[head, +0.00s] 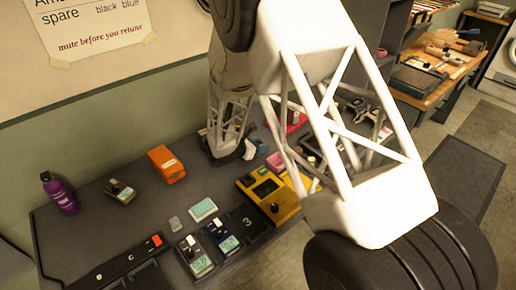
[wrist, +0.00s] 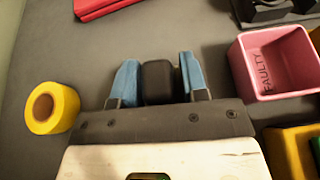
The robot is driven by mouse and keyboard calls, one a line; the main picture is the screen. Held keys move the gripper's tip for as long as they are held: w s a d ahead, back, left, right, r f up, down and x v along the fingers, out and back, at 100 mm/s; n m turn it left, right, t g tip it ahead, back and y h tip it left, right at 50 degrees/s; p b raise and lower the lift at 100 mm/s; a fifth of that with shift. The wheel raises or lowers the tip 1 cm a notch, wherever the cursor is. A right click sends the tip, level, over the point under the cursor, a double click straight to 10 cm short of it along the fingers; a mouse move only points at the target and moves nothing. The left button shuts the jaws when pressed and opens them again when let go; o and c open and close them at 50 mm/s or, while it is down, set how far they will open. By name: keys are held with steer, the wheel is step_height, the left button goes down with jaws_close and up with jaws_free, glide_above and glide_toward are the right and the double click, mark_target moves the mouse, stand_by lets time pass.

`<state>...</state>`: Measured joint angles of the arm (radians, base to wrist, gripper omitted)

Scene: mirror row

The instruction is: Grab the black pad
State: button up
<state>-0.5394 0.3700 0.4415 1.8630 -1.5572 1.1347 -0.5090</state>
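My gripper (wrist: 158,78) has two blue fingers and reaches down to the dark tabletop in the wrist view. A small black block, which looks like the black pad (wrist: 158,80), lies between the fingers, centred and close to both. I cannot tell whether the fingers press on it or leave a thin gap.
A yellow tape roll (wrist: 50,107) lies left of my gripper and a pink bin (wrist: 273,62) marked FAULTY stands to the right. A red item (wrist: 100,8) lies beyond. An orange box (head: 166,164) and a purple bottle (head: 60,192) stand on the dark table (head: 95,225).

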mark_target(259, 142)
steer(key=shift+c, duration=1.4)
steer(key=shift+r, duration=0.1)
steer(key=shift+r, duration=4.9)
steer(key=shift+r, duration=0.15)
